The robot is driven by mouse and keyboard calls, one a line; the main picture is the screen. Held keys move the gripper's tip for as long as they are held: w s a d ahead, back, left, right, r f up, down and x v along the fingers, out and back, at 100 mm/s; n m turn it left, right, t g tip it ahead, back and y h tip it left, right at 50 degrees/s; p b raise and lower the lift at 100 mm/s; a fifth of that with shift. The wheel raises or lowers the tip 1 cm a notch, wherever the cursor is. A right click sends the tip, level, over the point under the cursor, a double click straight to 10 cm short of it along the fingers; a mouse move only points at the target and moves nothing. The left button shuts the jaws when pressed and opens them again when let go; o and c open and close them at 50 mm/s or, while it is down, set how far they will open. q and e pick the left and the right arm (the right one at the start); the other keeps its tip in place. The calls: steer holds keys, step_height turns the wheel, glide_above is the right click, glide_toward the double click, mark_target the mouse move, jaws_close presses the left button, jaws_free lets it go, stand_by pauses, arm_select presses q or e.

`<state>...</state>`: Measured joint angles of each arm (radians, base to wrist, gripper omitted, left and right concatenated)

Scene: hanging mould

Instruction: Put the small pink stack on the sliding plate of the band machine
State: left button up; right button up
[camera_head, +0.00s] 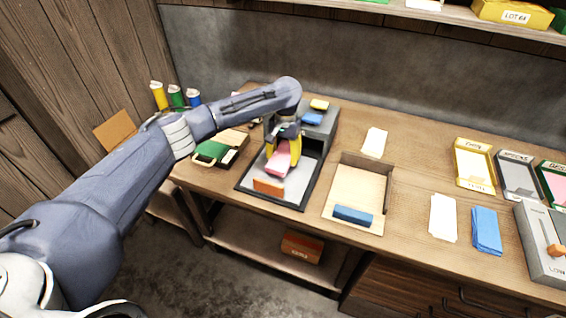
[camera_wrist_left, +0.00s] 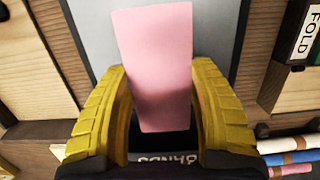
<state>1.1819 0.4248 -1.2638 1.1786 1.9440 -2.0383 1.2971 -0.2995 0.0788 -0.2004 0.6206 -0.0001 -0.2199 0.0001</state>
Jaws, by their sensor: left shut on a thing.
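The small pink stack (camera_head: 279,164) is held by my left gripper (camera_head: 283,151), whose yellow fingers are shut on its two sides. In the left wrist view the pink stack (camera_wrist_left: 153,50) sticks out beyond the fingertips (camera_wrist_left: 158,76), over a grey surface. The band machine (camera_head: 318,126) stands on the bench, with a dark-edged base and a grey box at its back. The stack is over its grey plate (camera_head: 291,194); I cannot tell whether they touch. My right gripper is not in view.
An orange block (camera_head: 268,186) stands at the plate's front. Blue and yellow pieces (camera_head: 313,118) sit on the machine's box. Paper stacks (camera_head: 443,218) lie farther right.

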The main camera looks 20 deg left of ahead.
mark_target(283, 162)
arm_select(q)
steer(key=shift+f, duration=1.6)
steer(key=shift+f, duration=0.15)
steer(key=o, duration=1.2)
steer(key=r, duration=0.4)
steer(key=w+r, duration=0.1)
steer(key=r, duration=0.7)
steer(key=shift+w+d+r, duration=0.1)
steer(key=shift+w+r, duration=0.05)
steer(key=shift+w, duration=0.05)
